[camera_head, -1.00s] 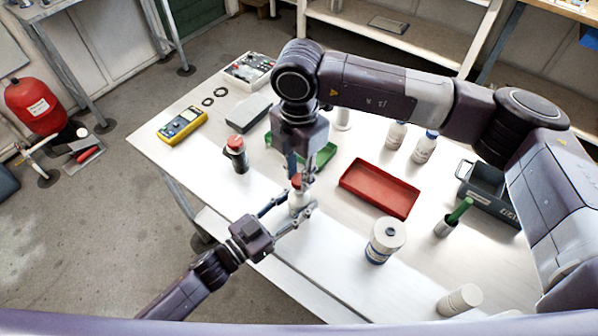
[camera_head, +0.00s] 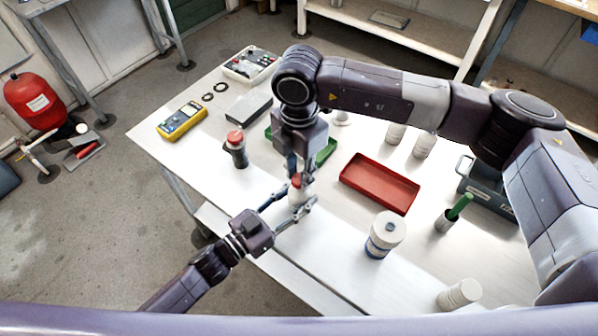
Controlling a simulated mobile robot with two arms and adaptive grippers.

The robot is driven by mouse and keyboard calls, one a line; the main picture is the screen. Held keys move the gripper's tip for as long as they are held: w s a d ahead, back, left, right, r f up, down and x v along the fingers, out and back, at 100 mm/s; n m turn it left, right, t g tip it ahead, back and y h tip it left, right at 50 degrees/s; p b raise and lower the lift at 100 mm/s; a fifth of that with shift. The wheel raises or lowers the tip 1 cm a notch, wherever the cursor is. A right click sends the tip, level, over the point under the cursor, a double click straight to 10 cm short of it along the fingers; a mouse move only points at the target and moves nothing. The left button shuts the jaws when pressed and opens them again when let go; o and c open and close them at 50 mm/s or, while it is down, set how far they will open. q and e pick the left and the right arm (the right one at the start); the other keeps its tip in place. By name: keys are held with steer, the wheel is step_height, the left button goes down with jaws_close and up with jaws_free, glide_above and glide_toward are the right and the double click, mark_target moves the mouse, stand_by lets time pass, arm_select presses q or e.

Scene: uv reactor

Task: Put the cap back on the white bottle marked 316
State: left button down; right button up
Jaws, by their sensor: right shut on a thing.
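A white bottle (camera_head: 296,197) stands near the front edge of the white table. A red cap (camera_head: 297,181) is at its mouth; I cannot tell whether it is seated. My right gripper (camera_head: 299,178) points down from above and is shut on the red cap. My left gripper (camera_head: 289,207) reaches in from the lower left with its fingers on both sides of the bottle's body; whether they press on it is hard to see. The marking on the bottle cannot be read.
A red tray (camera_head: 381,184), a large white jar (camera_head: 385,234) and a dark red-capped bottle (camera_head: 237,150) stand around the grippers. A green tray (camera_head: 325,151) is partly hidden behind my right gripper. A yellow multimeter (camera_head: 181,121) lies at the left.

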steer(key=shift+f, duration=0.55)
steer(key=m, duration=0.4)
steer(key=shift+m, duration=0.4)
steer(key=m, duration=0.5)
steer(key=o, duration=0.7)
steer(key=shift+r, duration=0.1)
